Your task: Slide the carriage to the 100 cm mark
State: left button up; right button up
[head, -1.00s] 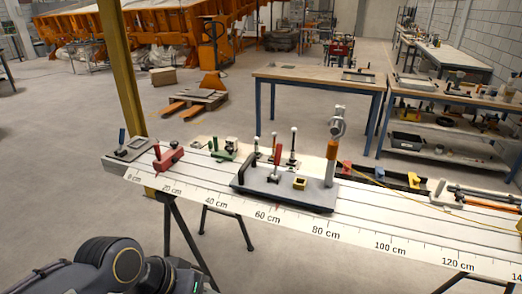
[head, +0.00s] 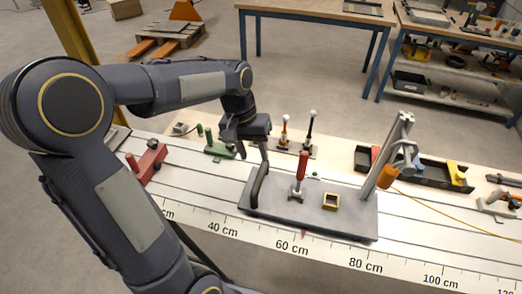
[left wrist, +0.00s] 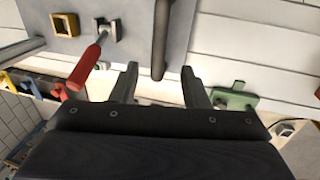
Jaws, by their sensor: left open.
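The carriage (head: 275,203) is a grey plate on the white slotted rail, with a dark upright handle bar (head: 259,183) at its left end. It also carries a red-handled clamp (head: 301,170), a small yellow frame (head: 331,201) and a tilted post (head: 388,155). A red pointer (head: 303,234) on its front edge stands just right of the 60 cm label. The 100 cm mark (head: 442,282) is farther right.
A red clamp block (head: 148,162) and a green clamp (head: 220,150) are left of the carriage. A yellow cord (head: 450,210) runs right from the post.

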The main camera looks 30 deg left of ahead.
aim_at(260, 174)
pick_arm(q)
jog(key=f, duration=0.2)
jog(key=d+f, duration=0.1)
jog(key=f, duration=0.4)
jog(key=shift+d+f+p, duration=0.15)
jog(key=shift+d+p, duration=0.15)
grip_shut()
